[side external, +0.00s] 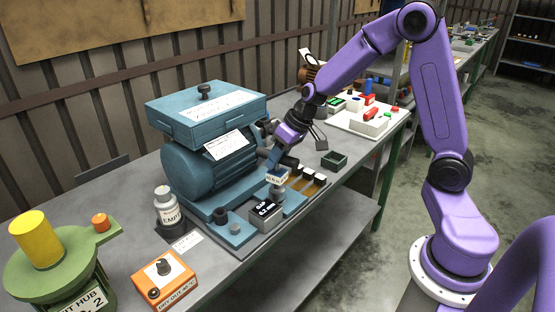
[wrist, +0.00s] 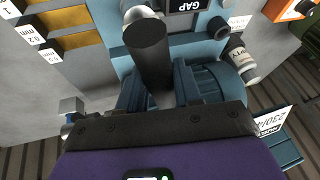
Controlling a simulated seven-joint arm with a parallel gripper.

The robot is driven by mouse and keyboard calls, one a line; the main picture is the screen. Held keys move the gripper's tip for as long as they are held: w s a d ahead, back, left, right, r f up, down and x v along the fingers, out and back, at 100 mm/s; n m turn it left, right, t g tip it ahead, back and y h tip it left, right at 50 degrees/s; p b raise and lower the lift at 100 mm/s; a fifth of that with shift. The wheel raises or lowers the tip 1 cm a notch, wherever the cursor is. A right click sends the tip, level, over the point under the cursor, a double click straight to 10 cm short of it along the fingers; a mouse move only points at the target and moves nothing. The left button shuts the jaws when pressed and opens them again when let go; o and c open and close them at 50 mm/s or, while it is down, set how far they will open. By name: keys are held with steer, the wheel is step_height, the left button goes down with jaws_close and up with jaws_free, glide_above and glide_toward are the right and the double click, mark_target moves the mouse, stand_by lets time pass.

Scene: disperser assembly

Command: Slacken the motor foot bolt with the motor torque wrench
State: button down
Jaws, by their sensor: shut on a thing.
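My gripper (wrist: 158,92) is shut on a dark cylindrical handle (wrist: 150,48), which I take to be the motor torque wrench. The handle points away from the wrist camera, and a pale rounded metal part shows at its far end. In the side view my gripper (side external: 273,158) is low beside the front foot of the blue motor (side external: 195,172).
A dark GAP box (side external: 265,214) stands on the blue base plate. A white bottle (side external: 167,206), an orange dial box (side external: 163,279) and a green hub (side external: 65,262) stand left.

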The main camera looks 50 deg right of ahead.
steer(key=shift+r, duration=2.15)
